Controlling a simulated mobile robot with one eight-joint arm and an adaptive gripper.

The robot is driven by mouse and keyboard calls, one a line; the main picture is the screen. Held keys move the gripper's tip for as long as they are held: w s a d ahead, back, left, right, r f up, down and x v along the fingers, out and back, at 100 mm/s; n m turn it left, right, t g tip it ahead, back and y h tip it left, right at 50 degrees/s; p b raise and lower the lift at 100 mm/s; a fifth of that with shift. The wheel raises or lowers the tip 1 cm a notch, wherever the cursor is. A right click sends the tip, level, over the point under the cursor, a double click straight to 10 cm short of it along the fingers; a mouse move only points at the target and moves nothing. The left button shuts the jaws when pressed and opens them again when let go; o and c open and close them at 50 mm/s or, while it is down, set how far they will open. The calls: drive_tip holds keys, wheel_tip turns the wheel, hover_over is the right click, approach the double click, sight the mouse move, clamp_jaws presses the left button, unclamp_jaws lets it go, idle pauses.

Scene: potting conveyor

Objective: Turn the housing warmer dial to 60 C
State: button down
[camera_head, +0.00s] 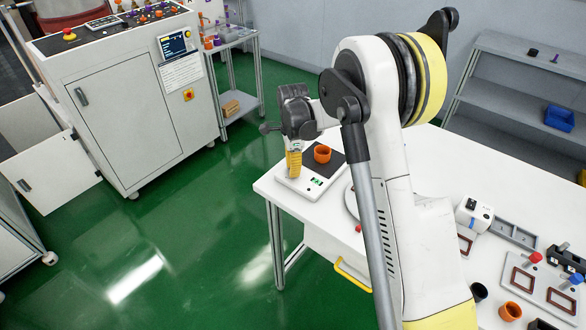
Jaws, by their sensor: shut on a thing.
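My gripper (293,148) is at the far left end of the white table, pointing down beside an orange cup (322,154). It is shut on a small yellow thing with dark marks (294,163), held upright at the left edge of a white scale-like unit (310,188) with a black plate and a green display. The fingertips are small and partly hidden by my wrist. A small white box with dark round parts on top (473,214) stands on the right of the table, well apart from my gripper. I cannot tell whether it is the housing warmer; no dial marks are readable.
My arm covers the middle of the table (272,185). On the right lie a grey tray (514,236), frames with red and blue knobs, an orange cup (512,311) and a black cup (479,292). A control cabinet (125,110) stands left across open green floor; shelves stand behind right.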

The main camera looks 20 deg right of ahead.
drive_tip(key=c, duration=1.3)
unclamp_jaws()
drive_tip(key=shift+o, duration=0.2)
wheel_tip(320, 180, up, 12)
